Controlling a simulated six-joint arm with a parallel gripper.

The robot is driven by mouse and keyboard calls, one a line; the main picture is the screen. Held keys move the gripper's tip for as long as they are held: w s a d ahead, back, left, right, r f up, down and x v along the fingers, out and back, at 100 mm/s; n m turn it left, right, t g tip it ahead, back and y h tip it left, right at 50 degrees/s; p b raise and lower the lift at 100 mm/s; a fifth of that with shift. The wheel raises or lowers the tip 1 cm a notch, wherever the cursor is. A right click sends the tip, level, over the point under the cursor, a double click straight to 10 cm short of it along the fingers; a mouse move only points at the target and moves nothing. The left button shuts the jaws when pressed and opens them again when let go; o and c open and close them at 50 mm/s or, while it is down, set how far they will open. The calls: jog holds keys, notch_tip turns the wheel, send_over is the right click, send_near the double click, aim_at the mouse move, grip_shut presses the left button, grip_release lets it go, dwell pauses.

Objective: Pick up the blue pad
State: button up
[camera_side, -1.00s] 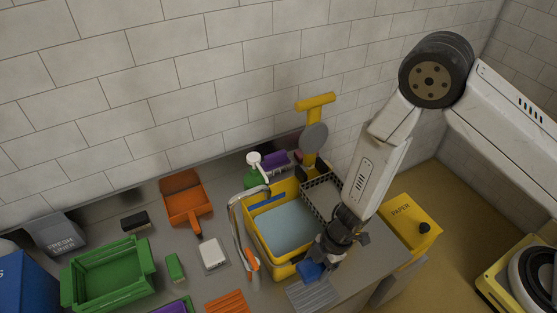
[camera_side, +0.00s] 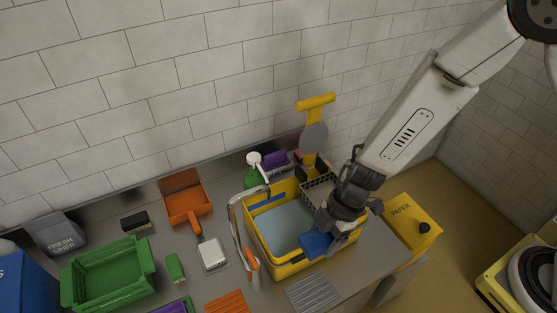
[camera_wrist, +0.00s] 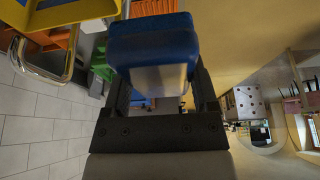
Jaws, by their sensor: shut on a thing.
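The blue pad (camera_side: 315,243) is held in my gripper (camera_side: 333,229), above the front right part of the yellow bucket (camera_side: 291,265). In the wrist view the blue pad (camera_wrist: 153,42) sits between the two dark fingers of my gripper (camera_wrist: 160,80), with a pale layer on its near side. My gripper is shut on the pad. The pad is clear of the grey ribbed rack (camera_side: 312,292) on the counter below it. The gripper hides part of the bucket's right side.
The bucket holds pale blue water (camera_side: 283,226) and has a grey basket (camera_side: 318,193) at its back right. A metal faucet-like loop (camera_side: 236,225) stands at its left. A yellow paper bin (camera_side: 410,222) is to the right. A green crate (camera_side: 108,275) stands at the left.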

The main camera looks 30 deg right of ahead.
jog(key=shift+r, duration=0.3)
dwell(0.5)
jog(key=shift+w+f+m, duration=0.1)
jog(key=shift+w+m, duration=0.2)
jog(key=shift+w, duration=0.3)
jog(key=shift+w+d+f+m+t+h, duration=0.75)
jog(key=shift+w+d+f+m, duration=0.8)
jog(key=shift+w+d+m, duration=1.2)
jog(key=shift+w+d+f+m+t+h, duration=0.7)
jog(key=shift+w+d+f+m, duration=0.8)
jog(key=shift+w+d+m, duration=1.25)
jog(key=shift+w+d+f+m+t+h, duration=0.75)
jog(key=shift+w+d+f+m, duration=0.8)
jog(key=shift+w+d+m, duration=1.2)
jog(key=shift+s+a+m, duration=0.35)
jog(key=shift+a+m, duration=0.1)
jog(key=shift+a, duration=0.15)
jog(key=shift+f, duration=0.1)
